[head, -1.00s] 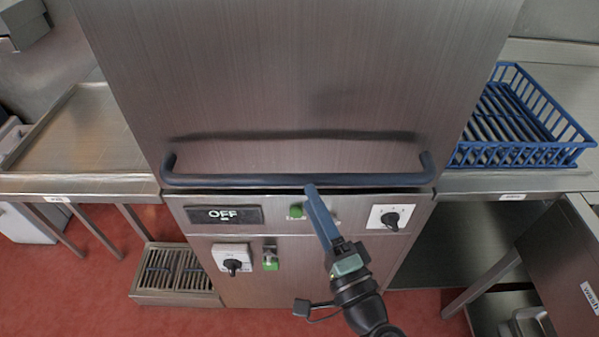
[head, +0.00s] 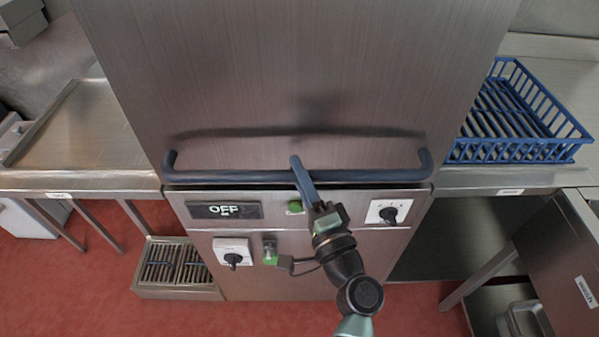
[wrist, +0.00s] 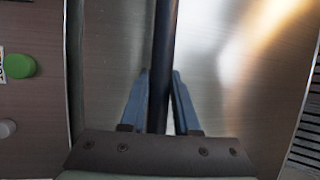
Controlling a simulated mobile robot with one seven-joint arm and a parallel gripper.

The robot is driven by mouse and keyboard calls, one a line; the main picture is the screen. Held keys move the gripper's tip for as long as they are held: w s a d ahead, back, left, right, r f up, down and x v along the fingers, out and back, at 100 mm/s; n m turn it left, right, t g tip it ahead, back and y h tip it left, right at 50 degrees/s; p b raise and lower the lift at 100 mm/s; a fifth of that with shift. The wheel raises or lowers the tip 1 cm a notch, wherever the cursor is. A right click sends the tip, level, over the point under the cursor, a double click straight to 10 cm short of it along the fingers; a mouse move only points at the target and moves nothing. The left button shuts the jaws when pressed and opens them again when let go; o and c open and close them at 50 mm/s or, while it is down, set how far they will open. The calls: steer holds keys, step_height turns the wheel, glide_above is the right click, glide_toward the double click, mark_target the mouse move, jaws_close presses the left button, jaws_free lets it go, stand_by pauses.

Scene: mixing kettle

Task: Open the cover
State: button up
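The cover (head: 290,75) is a large brushed-steel front panel with a dark bar handle (head: 220,177) across its lower edge. The cover is down, with a dark gap between it and the control panel below. My gripper (head: 296,162) is at the middle of the handle, its fingertips reaching just past the bar. In the wrist view, the handle bar (wrist: 162,45) runs between the two blue-grey fingers (wrist: 161,75). The fingers are apart, one on each side, with a narrow gap on the right side. Contact cannot be made out.
A blue basket (head: 520,155) stands on the right counter. A steel counter (head: 85,180) is at left. A floor grate (head: 175,292) lies at lower left.

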jaws_close()
stand_by(0.9)
step_height(320, 180, up, 39)
steer(key=p, duration=2.6)
steer(key=shift+p, duration=0.3)
steer(key=shift+f, duration=0.15)
